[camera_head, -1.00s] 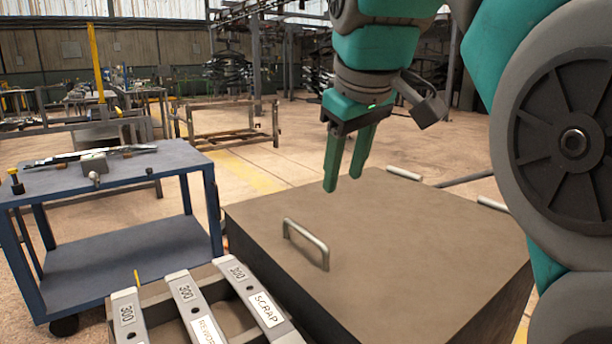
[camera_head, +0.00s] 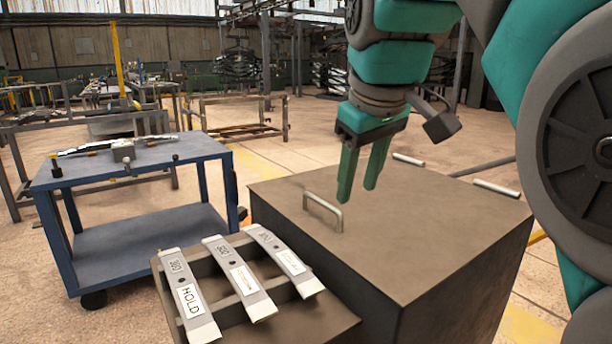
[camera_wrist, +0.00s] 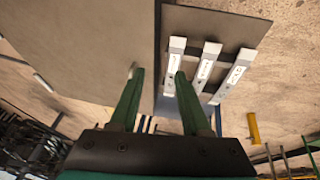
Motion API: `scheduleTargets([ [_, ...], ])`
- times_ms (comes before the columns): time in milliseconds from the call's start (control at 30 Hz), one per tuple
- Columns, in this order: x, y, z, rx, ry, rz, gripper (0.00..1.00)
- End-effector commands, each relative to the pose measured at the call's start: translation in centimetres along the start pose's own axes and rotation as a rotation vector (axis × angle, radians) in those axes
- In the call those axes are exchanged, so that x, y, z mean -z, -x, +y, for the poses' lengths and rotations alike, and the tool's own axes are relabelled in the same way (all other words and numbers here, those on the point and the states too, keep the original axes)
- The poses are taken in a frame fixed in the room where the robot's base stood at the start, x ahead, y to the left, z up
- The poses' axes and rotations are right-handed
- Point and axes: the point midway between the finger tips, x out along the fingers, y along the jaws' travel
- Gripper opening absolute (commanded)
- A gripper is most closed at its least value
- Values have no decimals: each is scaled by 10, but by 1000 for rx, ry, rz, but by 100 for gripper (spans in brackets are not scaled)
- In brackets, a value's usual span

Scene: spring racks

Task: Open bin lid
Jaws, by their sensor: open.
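The bin is a large brown box with a closed flat lid (camera_head: 400,238) in the head view. A grey bar handle (camera_head: 323,209) stands on the lid near its left edge. Two pale hinge-like cylinders (camera_head: 409,160) lie along the lid's far edge. My gripper (camera_head: 360,198) is open and empty, with green fingers pointing down above the lid, close to the handle and apparently apart from it. In the wrist view the lid (camera_wrist: 90,50) fills the upper left, and the handle (camera_wrist: 132,70) shows partly at the left fingertip, mostly hidden.
A low rack (camera_head: 318,326) with three labelled leaf springs (camera_head: 238,278) stands against the bin's left side; one label reads HOLD. A blue cart (camera_head: 150,228) with a metal part on top stands further left. Open floor lies behind the bin.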

Motion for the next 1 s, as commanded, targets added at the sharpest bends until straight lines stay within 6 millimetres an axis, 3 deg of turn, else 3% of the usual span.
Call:
scheduleTargets([
  [267, -22, -26, 0, 16, -61, -50, 47],
  [467, -55, -56, -3, 35, -134, -114, 47],
  [733, -123, -112, -18, 64, -267, -232, 47],
  [1000, -201, -163, -45, 87, -391, -353, 47],
])
